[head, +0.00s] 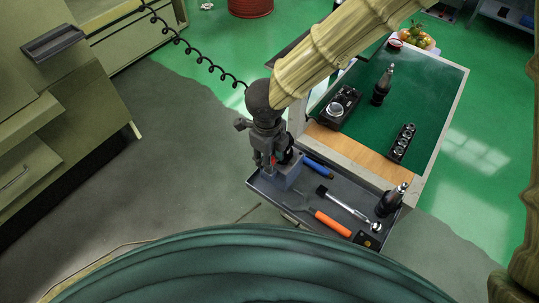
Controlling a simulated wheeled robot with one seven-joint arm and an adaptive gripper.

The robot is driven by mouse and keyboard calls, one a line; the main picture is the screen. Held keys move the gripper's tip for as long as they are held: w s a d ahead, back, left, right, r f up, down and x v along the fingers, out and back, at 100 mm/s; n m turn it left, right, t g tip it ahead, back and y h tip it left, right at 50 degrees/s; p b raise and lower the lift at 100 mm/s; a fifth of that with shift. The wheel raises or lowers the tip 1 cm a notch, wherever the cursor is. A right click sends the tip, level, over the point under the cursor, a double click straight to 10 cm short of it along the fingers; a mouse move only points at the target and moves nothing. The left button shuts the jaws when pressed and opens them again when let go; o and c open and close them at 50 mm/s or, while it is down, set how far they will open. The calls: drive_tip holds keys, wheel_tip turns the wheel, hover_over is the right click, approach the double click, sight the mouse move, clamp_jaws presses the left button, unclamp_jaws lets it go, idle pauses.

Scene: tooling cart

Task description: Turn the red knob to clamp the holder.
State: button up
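A small patch of red, which looks like the red knob (274,160), shows between the dark parts of my gripper (268,163). My gripper points down at a grey-blue block-shaped fixture (287,176) on the left end of the grey tray. The gripper hides most of the knob and the upper part of the fixture. A dark piece (287,156), possibly the holder, shows just right of the gripper. I cannot tell whether the fingers touch the knob or whether they are open or shut.
The grey tray (262,188) also carries a blue-handled tool (318,169), a ratchet (346,207), an orange-handled screwdriver (332,222) and a black tool holder (391,201). Behind it, the green cart top (425,95) bears another holder (383,87) and black boxes. Floor left of the tray is clear.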

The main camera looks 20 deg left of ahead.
drive_tip(key=shift+c, duration=0.2)
drive_tip(key=c, duration=0.7)
drive_tip(key=shift+r+p, duration=0.15)
drive_tip(key=shift+p, duration=0.4)
drive_tip(key=shift+n+p, duration=0.4)
drive_tip(key=shift+n, duration=0.3)
drive_tip(key=o, duration=0.7)
drive_tip(key=shift+o, duration=0.2)
